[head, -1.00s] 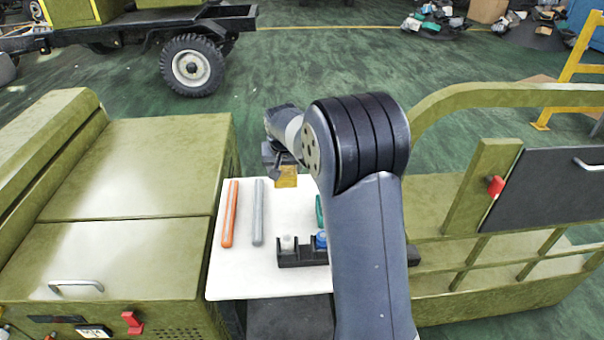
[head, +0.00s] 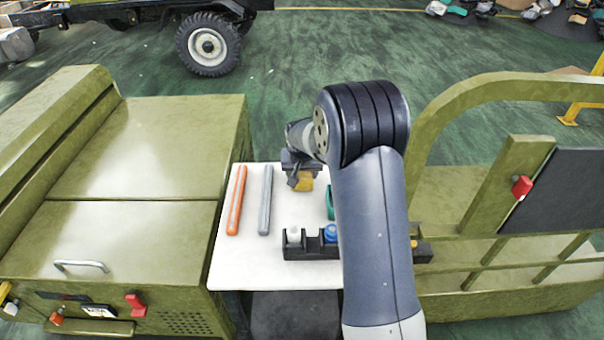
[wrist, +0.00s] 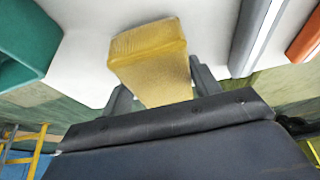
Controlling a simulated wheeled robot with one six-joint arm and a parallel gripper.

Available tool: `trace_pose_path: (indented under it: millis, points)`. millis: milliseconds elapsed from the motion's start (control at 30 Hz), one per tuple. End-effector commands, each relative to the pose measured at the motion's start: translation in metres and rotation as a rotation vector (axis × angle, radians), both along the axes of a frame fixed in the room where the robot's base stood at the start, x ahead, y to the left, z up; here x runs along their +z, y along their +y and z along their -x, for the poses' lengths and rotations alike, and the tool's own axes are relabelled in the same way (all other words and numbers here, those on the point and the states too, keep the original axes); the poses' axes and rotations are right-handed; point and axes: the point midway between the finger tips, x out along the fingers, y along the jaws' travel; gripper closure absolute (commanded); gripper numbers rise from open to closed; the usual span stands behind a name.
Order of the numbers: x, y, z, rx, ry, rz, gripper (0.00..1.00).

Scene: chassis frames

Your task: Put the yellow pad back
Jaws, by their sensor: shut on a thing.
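The yellow pad (head: 307,184) is a small yellow block, held between the fingers of my gripper (head: 301,178) over the far part of the white table (head: 232,272). In the wrist view the yellow pad (wrist: 148,60) sits between the two dark fingers of my gripper (wrist: 155,90), which are shut on it. It appears close to the white surface; I cannot tell whether it touches. My arm hides part of the table's right side.
An orange bar (head: 236,200) and a grey bar (head: 265,200) lie left of the pad. A green block (head: 330,203) is to the right. A black rack (head: 297,252) with a white and a blue item stands nearer. Olive cabinets (head: 150,150) flank the left side.

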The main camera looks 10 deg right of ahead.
Motion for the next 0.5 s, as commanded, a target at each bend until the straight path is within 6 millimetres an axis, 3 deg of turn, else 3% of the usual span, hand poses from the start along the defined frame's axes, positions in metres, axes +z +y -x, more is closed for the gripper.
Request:
trace_pose_path:
  millis: [333, 367, 500]
  points:
    - [-0.0055, 0.0000, -0.0003, 0.000, -0.002, 0.000, 0.63]
    - [-0.0055, 0.0000, -0.0003, 0.000, -0.001, 0.000, 0.41]
    - [-0.0045, 0.0000, -0.0002, 0.000, -0.001, 0.000, 0.29]
